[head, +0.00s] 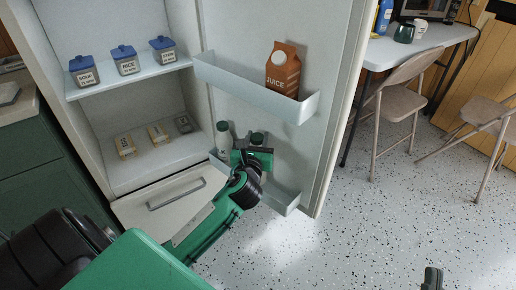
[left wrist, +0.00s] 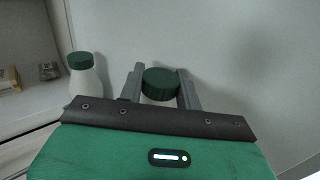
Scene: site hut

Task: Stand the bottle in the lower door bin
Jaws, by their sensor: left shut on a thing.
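My left gripper (head: 254,150) is at the lower door bin (head: 281,199) of the open fridge. It is shut on a bottle, whose dark green cap (left wrist: 160,84) shows between the two grey fingers in the left wrist view. In the head view only the cap (head: 257,138) shows clearly; my gripper and arm hide the body. I cannot tell whether the base touches the bin floor. Another white bottle with a green cap (head: 223,138) stands left of the gripper, also in the left wrist view (left wrist: 86,78). My right gripper (head: 432,279) barely shows at the bottom edge.
The upper door bin (head: 225,80) holds a brown juice carton (head: 283,69) above my left gripper. Blue-lidded jars (head: 126,60) stand on a fridge shelf, with small packs (head: 158,134) below. A folding chair (head: 402,92) and table (head: 425,42) are at right; the floor between is clear.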

